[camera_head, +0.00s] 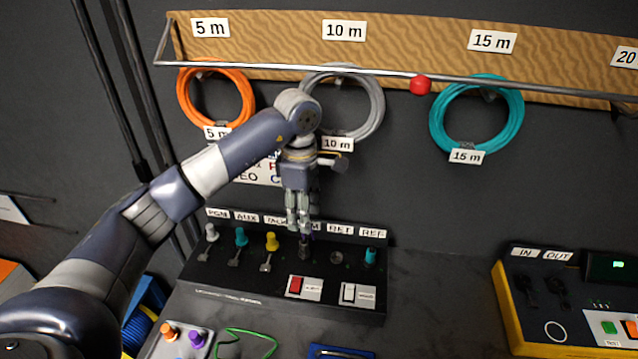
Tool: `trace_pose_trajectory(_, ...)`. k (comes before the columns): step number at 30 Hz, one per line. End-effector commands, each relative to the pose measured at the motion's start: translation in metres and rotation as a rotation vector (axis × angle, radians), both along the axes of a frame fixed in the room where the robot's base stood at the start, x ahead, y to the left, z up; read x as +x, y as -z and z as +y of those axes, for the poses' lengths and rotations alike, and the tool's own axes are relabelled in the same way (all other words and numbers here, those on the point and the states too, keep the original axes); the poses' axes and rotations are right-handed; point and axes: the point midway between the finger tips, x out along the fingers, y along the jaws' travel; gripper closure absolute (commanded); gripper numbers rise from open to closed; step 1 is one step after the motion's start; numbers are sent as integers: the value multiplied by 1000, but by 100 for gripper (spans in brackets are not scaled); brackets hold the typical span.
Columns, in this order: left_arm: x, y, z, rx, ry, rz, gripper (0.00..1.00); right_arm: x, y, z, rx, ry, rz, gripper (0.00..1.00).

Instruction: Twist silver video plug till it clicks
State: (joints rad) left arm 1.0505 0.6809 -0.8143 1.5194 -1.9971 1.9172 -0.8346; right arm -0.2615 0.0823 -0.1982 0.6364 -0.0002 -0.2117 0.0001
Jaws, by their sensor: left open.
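A black connector panel (225,282) stands on the desk with a row of labelled sockets. A pale silver-grey plug (211,233) stands upright under the PGM label at the left end. My left gripper (300,229) points down over the fourth socket, its fingers slightly apart. A small dark fitting (304,250) shows just below the fingertips; I cannot tell whether they touch it, or whether it is a plug. The gripper partly hides the label above it. My right gripper is out of view.
A teal plug (241,237), a yellow plug (271,241) and another teal plug (370,256) stand on the panel. Red (295,285) and white (348,292) switches sit in front. Coiled cables hang behind a rail (370,75). A yellow-sided box (510,310) stands right; desk between is clear.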

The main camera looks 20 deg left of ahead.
Motion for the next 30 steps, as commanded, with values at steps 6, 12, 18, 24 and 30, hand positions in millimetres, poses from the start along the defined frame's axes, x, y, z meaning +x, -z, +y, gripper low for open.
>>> trace_pose_trajectory(6, -1, 7, 5, 22, 4, 0, 58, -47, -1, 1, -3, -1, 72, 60)
trace_pose_trajectory(12, -2, 40, 4, 21, 3, 3, 58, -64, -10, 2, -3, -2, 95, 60)
trace_pose_trajectory(18, -2, 75, 4, 20, 4, 1, 58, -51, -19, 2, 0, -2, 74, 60)
trace_pose_trajectory(24, -1, 98, 5, 20, 3, -2, 58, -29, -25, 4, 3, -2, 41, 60)
trace_pose_trajectory(30, -1, 105, 4, 21, 4, -4, 58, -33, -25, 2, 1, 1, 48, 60)
